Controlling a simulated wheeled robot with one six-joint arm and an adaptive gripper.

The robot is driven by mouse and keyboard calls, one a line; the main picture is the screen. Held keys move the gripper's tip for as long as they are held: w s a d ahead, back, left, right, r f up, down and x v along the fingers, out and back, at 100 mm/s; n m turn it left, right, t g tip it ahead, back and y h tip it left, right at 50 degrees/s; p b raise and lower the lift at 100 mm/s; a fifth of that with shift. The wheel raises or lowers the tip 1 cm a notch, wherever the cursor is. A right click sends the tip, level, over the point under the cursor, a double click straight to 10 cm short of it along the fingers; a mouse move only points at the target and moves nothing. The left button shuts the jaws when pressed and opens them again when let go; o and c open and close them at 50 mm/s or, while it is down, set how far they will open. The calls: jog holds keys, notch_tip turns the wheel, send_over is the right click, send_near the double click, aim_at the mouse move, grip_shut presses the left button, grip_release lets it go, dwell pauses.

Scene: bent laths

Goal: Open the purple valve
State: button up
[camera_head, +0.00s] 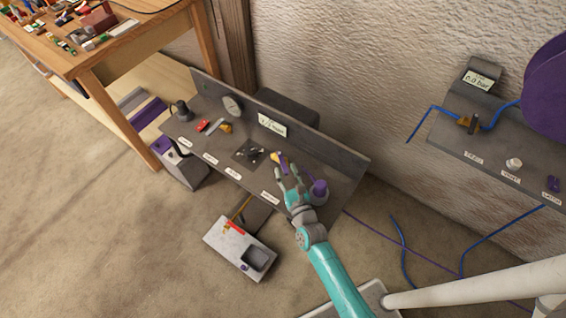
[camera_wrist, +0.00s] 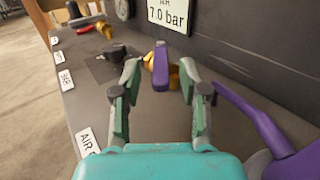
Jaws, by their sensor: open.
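The purple valve has a purple lever (camera_wrist: 161,68) on a brass body (camera_wrist: 173,78) and sits on the grey bench panel. In the wrist view the lever points roughly toward my gripper and lies between and just beyond the fingertips. In the head view the valve (camera_head: 278,159) is just ahead of my fingers. My gripper (camera_head: 287,178) is open and empty. In the wrist view its two fingers (camera_wrist: 159,82) stand apart, with the valve framed by them. I cannot tell whether either finger touches the lever.
A gauge sign reading 7.0 bar (camera_wrist: 167,14) stands behind the valve. A purple pipe (camera_wrist: 255,118) runs close by my gripper's right side. A second panel (camera_head: 480,140) hangs at right.

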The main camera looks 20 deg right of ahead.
jog(key=s, duration=0.7)
jog(key=shift+a, duration=0.35)
